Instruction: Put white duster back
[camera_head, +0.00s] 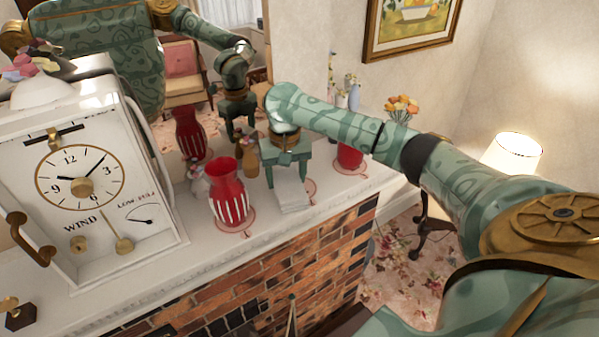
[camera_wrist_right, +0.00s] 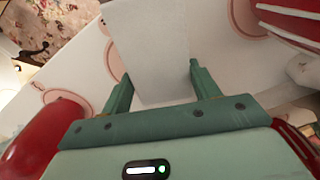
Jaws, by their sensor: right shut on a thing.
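The white duster (camera_head: 291,194), a plain pale slab, is at the white mantel shelf (camera_head: 330,182) in the head view. My right gripper (camera_head: 287,178) reaches down over the shelf from the right and is shut on the duster's near end. In the right wrist view, the duster (camera_wrist_right: 150,42) lies between the two green fingers of the right gripper (camera_wrist_right: 160,72) and extends beyond them. I cannot tell whether its underside touches the shelf. My left gripper does not show.
A red striped vase (camera_head: 229,196) stands just left of the gripper and a red vessel (camera_head: 350,157) just right. Small bottles (camera_head: 250,157) stand behind. A large white clock (camera_head: 92,175) fills the left. Red rings (camera_head: 310,188) mark the shelf. A mirror (camera_head: 200,60) backs it.

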